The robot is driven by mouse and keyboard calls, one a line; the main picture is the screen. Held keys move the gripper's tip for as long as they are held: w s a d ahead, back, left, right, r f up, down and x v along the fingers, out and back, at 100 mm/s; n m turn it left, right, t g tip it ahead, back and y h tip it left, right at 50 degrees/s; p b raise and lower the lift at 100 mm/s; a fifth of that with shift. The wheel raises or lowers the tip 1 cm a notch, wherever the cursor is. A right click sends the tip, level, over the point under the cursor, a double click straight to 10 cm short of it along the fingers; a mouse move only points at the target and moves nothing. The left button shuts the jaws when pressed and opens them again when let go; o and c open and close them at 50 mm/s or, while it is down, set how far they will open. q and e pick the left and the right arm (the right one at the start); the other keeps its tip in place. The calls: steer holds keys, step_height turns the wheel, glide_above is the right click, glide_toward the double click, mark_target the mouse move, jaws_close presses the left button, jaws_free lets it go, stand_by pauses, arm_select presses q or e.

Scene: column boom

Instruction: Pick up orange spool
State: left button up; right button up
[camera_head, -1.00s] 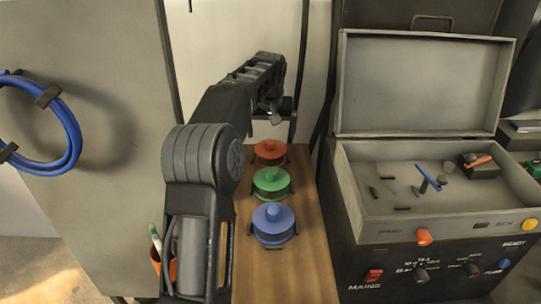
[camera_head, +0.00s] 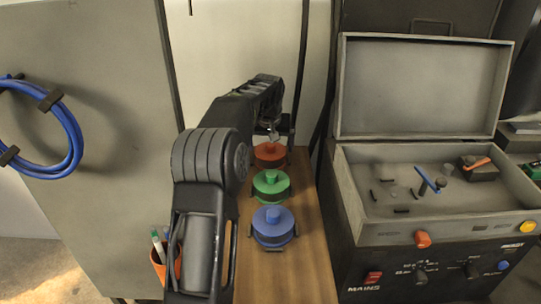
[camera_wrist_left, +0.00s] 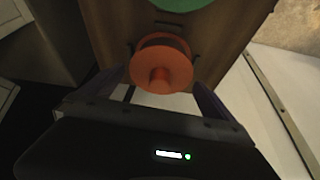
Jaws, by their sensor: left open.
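The orange spool (camera_head: 269,155) stands upright at the far end of a wooden shelf (camera_head: 290,268), behind a green spool and a blue spool. My left gripper (camera_head: 273,134) is just above the orange spool in the head view, and hides part of its top. In the left wrist view the orange spool (camera_wrist_left: 160,68) shows from above, with its round knob facing the camera. The open fingers (camera_wrist_left: 158,88) of my left gripper lie on either side of its near edge, apart from it. My right gripper is not in view.
A green spool (camera_head: 271,184) and a blue spool (camera_head: 273,222) stand in line on the shelf. A grey control box (camera_head: 400,232) with an open lid is close on the right. A pen cup (camera_head: 158,268) is at lower left.

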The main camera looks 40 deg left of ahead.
mark_target(270, 144)
arm_select(q)
steer(key=x, duration=0.2)
steer(key=shift+w+a+f, duration=0.1)
steer(key=shift+f, duration=0.15)
steer(key=shift+c, duration=0.2)
steer(key=c, duration=1.7)
steer(key=shift+r, duration=0.15)
steer(key=shift+c, duration=0.4)
step_height(270, 144, up, 10)
steer(key=shift+p, duration=0.3)
